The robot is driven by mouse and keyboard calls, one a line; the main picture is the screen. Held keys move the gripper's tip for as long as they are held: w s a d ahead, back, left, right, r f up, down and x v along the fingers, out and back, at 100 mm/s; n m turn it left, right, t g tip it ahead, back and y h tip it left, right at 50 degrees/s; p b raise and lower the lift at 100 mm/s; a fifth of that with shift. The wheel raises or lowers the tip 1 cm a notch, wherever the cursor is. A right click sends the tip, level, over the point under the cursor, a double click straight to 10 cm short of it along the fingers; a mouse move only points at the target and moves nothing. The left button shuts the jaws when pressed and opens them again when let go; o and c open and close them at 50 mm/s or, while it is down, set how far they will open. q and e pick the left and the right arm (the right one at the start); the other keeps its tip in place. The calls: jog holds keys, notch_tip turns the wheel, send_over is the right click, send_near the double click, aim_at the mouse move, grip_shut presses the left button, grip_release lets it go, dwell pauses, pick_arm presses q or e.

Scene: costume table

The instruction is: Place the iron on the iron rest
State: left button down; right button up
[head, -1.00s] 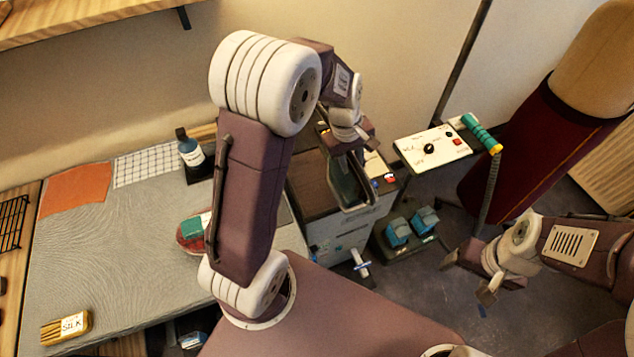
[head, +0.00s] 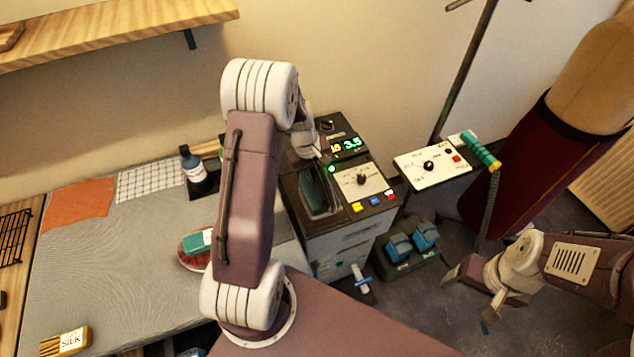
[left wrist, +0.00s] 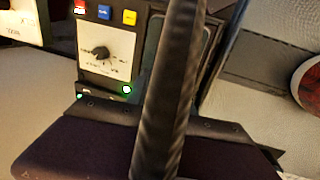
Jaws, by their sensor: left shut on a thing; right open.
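The iron (head: 318,192) shows in the head view as a dark, elongated shape with a pale rim, over the left part of the machine's top. My left gripper (head: 306,152) is shut on it at the far end, partly hidden behind my own arm. In the left wrist view a dark ribbed bar (left wrist: 165,95), apparently part of the iron, crosses the middle. The iron rest is largely covered, and I cannot tell whether the iron touches it. My right gripper (head: 473,292) is open and empty, low at the right, apart from the machine.
The machine's white dial panel (head: 362,182) with coloured buttons lies right of the iron. A white control board (head: 432,160) and blue pedals (head: 412,241) are farther right. A dark bottle (head: 194,172) and a red-and-teal object (head: 196,246) are on the grey table (head: 110,255).

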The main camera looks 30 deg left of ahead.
aim_at(315, 200)
pick_arm(q)
notch_tip(315, 200, down, 4)
jog(key=shift+r, duration=0.15)
jog(key=shift+w, duration=0.1)
jog(key=shift+d+f, duration=0.1)
jog(key=shift+f, duration=0.2)
jog(key=c, duration=1.1)
grip_release()
